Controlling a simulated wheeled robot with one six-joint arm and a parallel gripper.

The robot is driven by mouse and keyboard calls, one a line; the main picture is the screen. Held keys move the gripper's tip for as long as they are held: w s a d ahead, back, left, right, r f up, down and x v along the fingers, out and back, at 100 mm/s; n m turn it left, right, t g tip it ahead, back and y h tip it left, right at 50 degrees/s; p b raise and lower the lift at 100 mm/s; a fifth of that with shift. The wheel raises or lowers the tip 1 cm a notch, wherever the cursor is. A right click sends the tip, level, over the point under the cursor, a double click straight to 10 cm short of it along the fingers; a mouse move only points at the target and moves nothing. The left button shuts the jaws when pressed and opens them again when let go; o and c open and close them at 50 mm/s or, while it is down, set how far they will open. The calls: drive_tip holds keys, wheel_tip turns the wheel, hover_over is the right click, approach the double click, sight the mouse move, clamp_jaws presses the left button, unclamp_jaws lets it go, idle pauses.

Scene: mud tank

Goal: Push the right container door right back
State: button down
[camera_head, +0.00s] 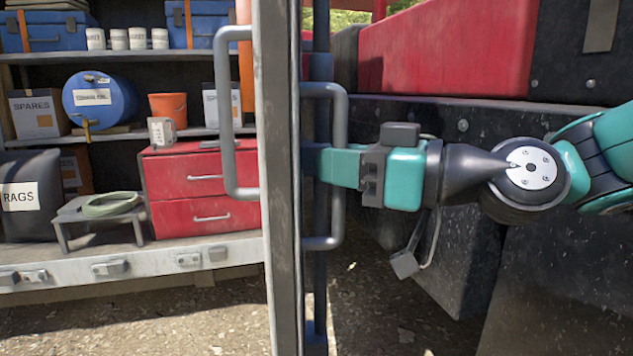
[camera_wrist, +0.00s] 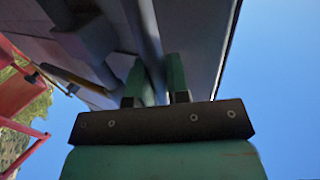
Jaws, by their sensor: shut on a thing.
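The right container door (camera_head: 282,180) stands open, seen nearly edge-on in the head view, with a pale edge and a dark outer face. A grey bar handle (camera_head: 231,115) is on its left side and another grey bar handle (camera_head: 338,215) is on its right side. My gripper (camera_head: 322,165) reaches in from the right and is shut on the right-side handle. In the wrist view, a grey bar (camera_wrist: 150,50) runs between its two green fingers. The exact contact is partly hidden by the fingers.
Left of the door is the open container with shelves, a red drawer unit (camera_head: 205,188), a blue drum (camera_head: 98,97) and a small grey step (camera_head: 100,212). Behind my arm are a red block (camera_head: 440,55) and dark panels (camera_head: 440,120). Gravel ground (camera_head: 375,315) lies below the door.

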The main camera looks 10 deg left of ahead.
drive_tip(key=shift+w+r, duration=0.1)
drive_tip(key=shift+w, duration=0.05)
drive_tip(key=c, duration=1.1)
unclamp_jaws()
drive_tip(key=b+v, duration=0.8)
drive_tip(key=v, duration=0.4)
drive_tip(key=shift+b, duration=0.35)
